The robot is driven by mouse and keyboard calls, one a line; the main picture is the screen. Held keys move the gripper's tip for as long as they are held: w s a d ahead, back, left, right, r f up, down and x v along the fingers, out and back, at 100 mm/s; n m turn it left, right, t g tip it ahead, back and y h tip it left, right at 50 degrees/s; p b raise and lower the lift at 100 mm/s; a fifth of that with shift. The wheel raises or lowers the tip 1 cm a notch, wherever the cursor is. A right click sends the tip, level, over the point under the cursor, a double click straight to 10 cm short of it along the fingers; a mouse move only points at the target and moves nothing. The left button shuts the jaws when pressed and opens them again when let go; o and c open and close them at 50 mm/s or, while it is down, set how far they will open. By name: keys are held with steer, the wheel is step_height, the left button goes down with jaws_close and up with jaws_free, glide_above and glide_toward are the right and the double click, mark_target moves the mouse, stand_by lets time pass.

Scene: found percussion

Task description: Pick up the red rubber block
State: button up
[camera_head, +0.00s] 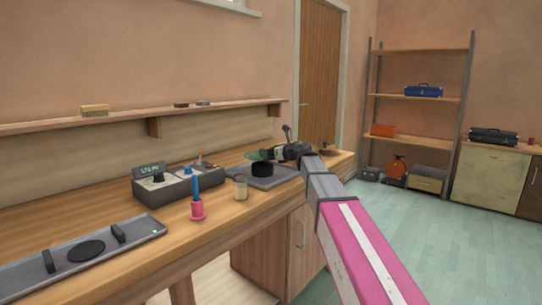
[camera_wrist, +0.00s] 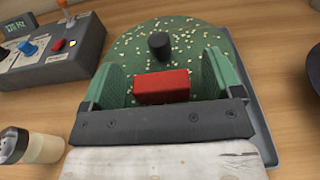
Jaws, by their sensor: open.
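The red rubber block (camera_wrist: 162,87) lies on a green speckled round surface (camera_wrist: 188,41) in the wrist view. My gripper (camera_wrist: 160,78) is open, with one green finger on each side of the block. A small gap shows between the block and each finger. The lower front of the block is partly hidden behind the dark gripper body. In the head view, my gripper is at the far end of the bench, and the block cannot be made out there.
A dark knob (camera_wrist: 159,45) stands on the green surface just beyond the block. A grey control box (camera_head: 178,185) with a display, a pink holder with a blue handle (camera_head: 197,208) and a cream jar (camera_head: 241,189) stand nearby. A black cylinder (camera_head: 262,169) sits on the grey tray.

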steer(key=c, duration=1)
steer(key=shift+r, duration=0.2)
